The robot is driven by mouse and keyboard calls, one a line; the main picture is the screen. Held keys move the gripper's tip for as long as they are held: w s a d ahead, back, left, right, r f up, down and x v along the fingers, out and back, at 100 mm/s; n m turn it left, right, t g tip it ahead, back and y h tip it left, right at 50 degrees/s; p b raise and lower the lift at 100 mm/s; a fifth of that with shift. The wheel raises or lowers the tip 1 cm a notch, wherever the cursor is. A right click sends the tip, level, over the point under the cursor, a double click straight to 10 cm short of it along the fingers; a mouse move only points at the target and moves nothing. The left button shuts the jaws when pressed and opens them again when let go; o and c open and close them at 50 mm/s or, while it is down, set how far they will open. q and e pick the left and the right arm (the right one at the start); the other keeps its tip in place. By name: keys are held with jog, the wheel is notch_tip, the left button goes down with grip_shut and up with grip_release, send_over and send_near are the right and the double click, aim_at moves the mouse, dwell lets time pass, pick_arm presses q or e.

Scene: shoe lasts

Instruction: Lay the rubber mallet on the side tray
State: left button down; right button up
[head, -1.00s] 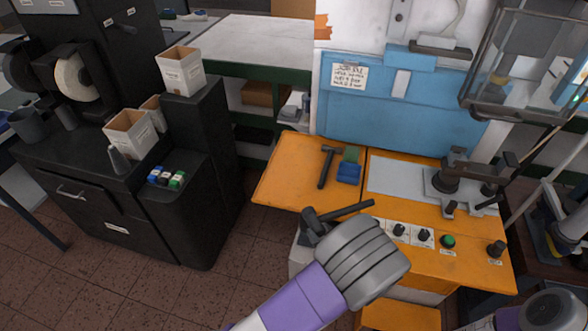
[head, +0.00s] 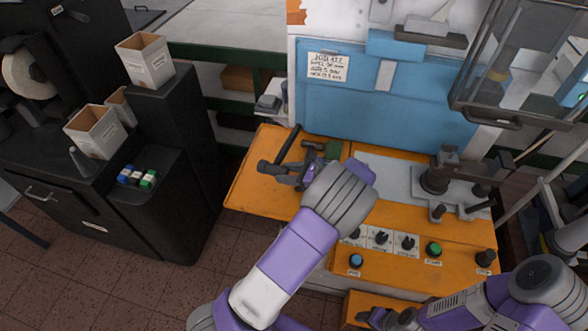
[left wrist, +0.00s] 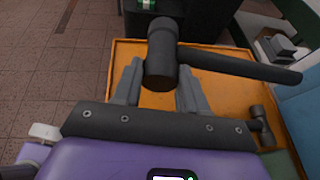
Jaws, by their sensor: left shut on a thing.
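The black rubber mallet (head: 288,143) is in my left gripper (head: 292,174), over the orange side tray (head: 245,190) at the left of the bench. In the left wrist view the mallet's head (left wrist: 160,58) is between the two grey fingers, and its handle (left wrist: 245,67) points right. I cannot tell whether the mallet touches the tray. My right gripper (head: 374,317) is low at the bottom edge of the head view, away from the tray; its jaw opening is unclear.
A dark hammer (head: 313,145) lies on the tray, partly hidden by my left gripper; it also shows in the left wrist view (left wrist: 262,122). A green block (head: 332,150) is beside it. A blue panel (head: 390,105) rises behind. The tray's front left is clear.

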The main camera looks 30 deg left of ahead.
aim_at(286, 195)
pick_arm(q)
jog(key=shift+w+a+n+g, duration=0.35)
jog(key=shift+a+n+g, duration=0.25)
jog(key=shift+n+g, duration=0.15)
jog(key=shift+a+f, duration=0.1)
jog(key=shift+f, duration=0.1)
jog(key=shift+g, duration=0.25)
notch_tip(286, 195, down, 10)
jog(key=shift+r+b, duration=0.2)
jog(key=shift+b, duration=0.75)
